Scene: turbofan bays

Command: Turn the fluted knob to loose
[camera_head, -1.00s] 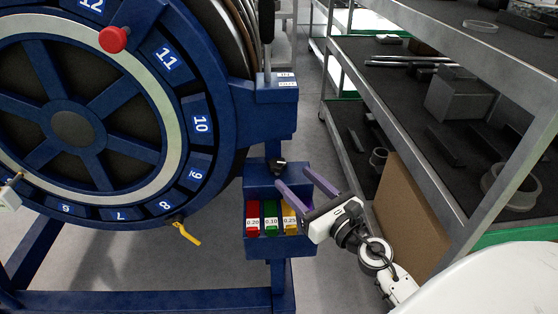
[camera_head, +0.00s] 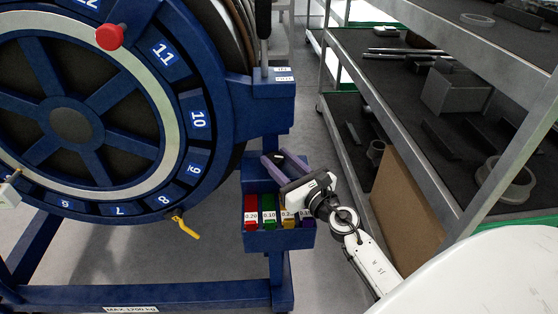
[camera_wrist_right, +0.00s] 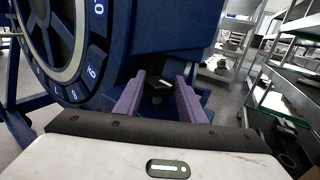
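The fluted knob (camera_wrist_right: 157,87) is small and dark. In the right wrist view it shows between the two purple fingers, on the blue housing ahead. My right gripper (camera_wrist_right: 160,80) is open, with a finger on each side of the knob and gaps between. In the head view, my right gripper (camera_head: 273,156) reaches in from the right over the blue bin box (camera_head: 280,242), and its fingers mostly hide the knob. Whether the fingertips have passed the knob in depth I cannot tell. The knob's setting is not readable.
A big blue numbered wheel (camera_head: 197,119) with a red knob (camera_head: 110,37) stands at the left. A yellow lever (camera_head: 186,228) hangs at its lower rim. A blue block with a lever (camera_head: 272,88) is above the bin box. Grey shelving (camera_head: 385,105) stands at the right.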

